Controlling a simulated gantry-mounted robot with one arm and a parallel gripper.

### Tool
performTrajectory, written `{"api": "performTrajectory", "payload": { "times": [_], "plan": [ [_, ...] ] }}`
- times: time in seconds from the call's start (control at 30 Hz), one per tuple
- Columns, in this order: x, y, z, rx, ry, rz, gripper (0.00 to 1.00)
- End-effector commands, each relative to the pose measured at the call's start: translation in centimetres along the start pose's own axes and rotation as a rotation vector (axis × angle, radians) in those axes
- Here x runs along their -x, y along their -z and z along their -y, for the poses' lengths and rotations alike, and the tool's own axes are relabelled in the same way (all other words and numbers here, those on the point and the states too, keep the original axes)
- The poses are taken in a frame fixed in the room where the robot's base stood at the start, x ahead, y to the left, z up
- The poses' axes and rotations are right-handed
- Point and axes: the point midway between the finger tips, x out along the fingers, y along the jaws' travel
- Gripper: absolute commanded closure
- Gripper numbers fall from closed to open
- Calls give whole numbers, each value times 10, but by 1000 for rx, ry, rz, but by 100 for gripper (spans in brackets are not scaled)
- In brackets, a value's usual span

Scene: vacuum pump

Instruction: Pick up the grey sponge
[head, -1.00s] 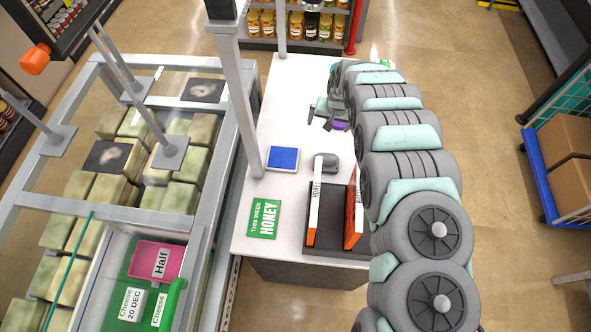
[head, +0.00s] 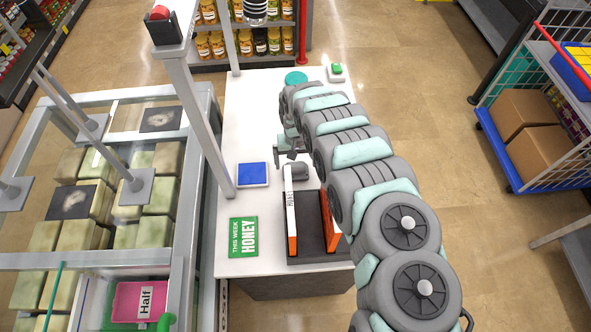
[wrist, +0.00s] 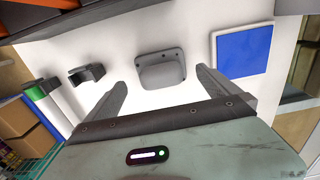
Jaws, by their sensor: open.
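A grey block with rounded corners, which I take for the grey sponge (head: 295,170), lies on the white counter (head: 262,110), just behind the honey boxes. In the wrist view the grey sponge (wrist: 162,72) has a darker rim with small dots and lies flat, ahead of my fingers and roughly centred between them. My gripper (head: 289,152) is open and empty, above the counter just beyond the sponge in the head view. In the wrist view my gripper's (wrist: 161,82) two fingers spread to either side, apart from the sponge. The height gap is hard to judge.
A black tray (head: 315,238) with orange-and-white honey boxes stands close by the sponge. A blue-topped pad (head: 252,174) and a green honey sign (head: 243,237) lie to the left. A dark clip-like piece (wrist: 86,74) lies beside the sponge. A metal post (head: 203,130) rises at the counter's left.

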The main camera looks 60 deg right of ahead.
Motion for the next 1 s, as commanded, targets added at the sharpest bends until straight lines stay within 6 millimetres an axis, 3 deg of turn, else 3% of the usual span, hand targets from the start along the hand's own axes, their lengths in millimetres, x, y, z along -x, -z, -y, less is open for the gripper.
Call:
{"api": "performTrajectory", "payload": {
  "times": [0.6, 1.0],
  "plan": [
    [-47, 1, 3, 0, 2, -2, 0],
    [-51, 0, 2, 0, 0, 2, 2]
  ]
}}
